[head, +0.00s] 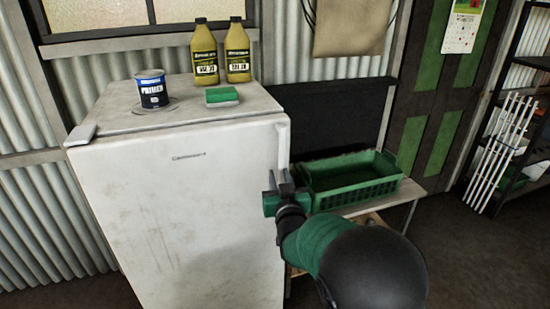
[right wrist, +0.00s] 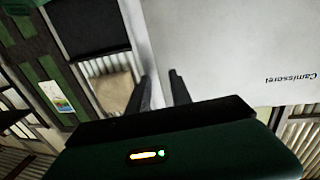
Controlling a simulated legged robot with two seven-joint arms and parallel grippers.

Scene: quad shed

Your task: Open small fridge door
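The small white fridge (head: 190,200) stands at the left of the head view, its front door shut. A pale vertical handle strip (head: 283,145) runs down the door's right edge. My right gripper (head: 280,180) is at this edge, below the strip's upper end. In the right wrist view its two dark fingers (right wrist: 158,90) are apart, with the fridge's pale edge (right wrist: 142,40) beyond and between them. I cannot tell whether they touch it. The door front (right wrist: 230,50) fills the upper right there. My left gripper is not in view.
A primer can (head: 152,92), a green-and-white sponge (head: 222,96) and two yellow bottles (head: 204,55) stand on the fridge top. A green crate (head: 355,185) sits on a low table right of the fridge. Shelving (head: 520,100) with white rods stands at far right; dark floor (head: 470,260) is clear.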

